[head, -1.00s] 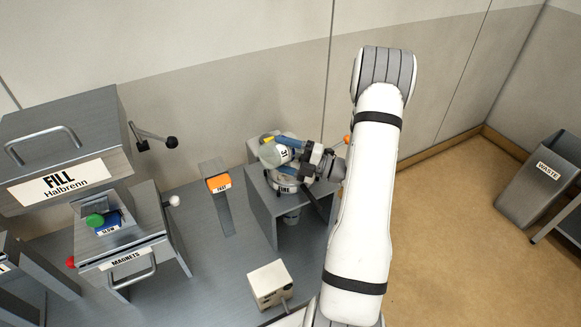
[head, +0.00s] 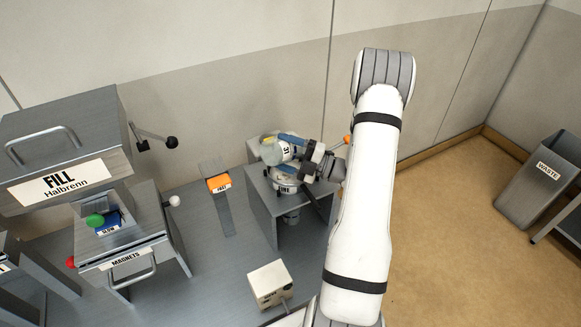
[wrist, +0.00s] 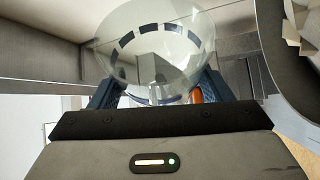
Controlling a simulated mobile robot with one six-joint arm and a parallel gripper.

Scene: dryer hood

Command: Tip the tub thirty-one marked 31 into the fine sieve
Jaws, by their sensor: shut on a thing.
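My gripper (head: 293,153) is shut on tub thirty-one (head: 270,150), a clear tub with a white band marked 31. In the head view the tub lies tipped on its side above the fine sieve (head: 286,188), its body pointing left. The sieve is a round white-and-grey piece with a partly hidden label, on a grey stand. In the wrist view the clear tub (wrist: 150,25) sits between the blue fingers, and I see no contents in it. I cannot tell whether anything is falling from it.
The grey stand (head: 262,213) holds the sieve. To its left are an orange-labelled post (head: 219,184), the magnets drawer (head: 127,258) and the fill hood (head: 60,150). A small pale box (head: 270,284) stands in front.

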